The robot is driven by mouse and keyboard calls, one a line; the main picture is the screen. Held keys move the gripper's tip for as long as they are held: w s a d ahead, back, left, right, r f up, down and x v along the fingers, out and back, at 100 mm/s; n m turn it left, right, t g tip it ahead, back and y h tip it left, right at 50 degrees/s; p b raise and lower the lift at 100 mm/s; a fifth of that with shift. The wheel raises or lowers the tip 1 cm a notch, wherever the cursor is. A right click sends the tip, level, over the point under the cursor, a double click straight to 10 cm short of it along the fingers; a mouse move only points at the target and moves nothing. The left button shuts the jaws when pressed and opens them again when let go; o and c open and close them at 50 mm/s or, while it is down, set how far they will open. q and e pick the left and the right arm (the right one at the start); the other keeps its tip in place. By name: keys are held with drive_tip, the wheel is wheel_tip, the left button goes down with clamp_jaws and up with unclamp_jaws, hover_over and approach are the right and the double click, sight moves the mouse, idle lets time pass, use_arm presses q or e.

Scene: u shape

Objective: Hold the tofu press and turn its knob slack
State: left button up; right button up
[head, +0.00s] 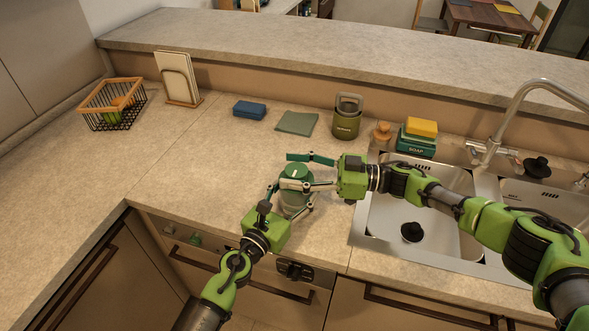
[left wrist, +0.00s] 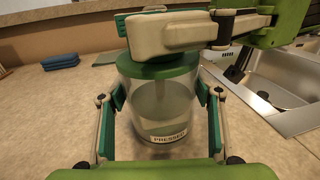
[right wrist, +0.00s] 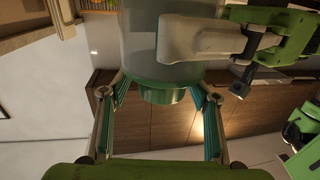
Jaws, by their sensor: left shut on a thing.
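The tofu press (head: 294,201) is a clear cylinder with a green lid, upright on the counter near its front edge. In the left wrist view the press (left wrist: 162,105) shows a label reading "PRESSED". My left gripper (head: 291,198) is shut on its body from the front, one finger on each side. My right gripper (head: 290,171) comes in from the right at the top of the press. In the right wrist view its fingers are apart, with the green knob (right wrist: 160,96) between them and a gap on each side. A right finger partly hides the lid in the head and left wrist views.
The sink (head: 405,230) lies close to the right. Behind the press are a green canister (head: 346,124), a green cloth (head: 297,123) and a blue sponge (head: 249,109). A wire basket (head: 110,105) stands far left. The counter left of the press is clear.

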drive_tip(key=shift+d, duration=0.1)
use_arm(q)
drive_tip(key=shift+w+a, duration=0.1)
drive_tip(key=shift+a, duration=0.05)
use_arm(e)
drive_tip(key=s+d, duration=0.1)
drive_tip(key=d, duration=1.1)
drive_tip(key=shift+s, duration=0.4)
drive_tip(key=shift+a, duration=0.1)
use_arm(q)
drive_tip(key=o, duration=1.5)
drive_tip(key=shift+o, duration=0.2)
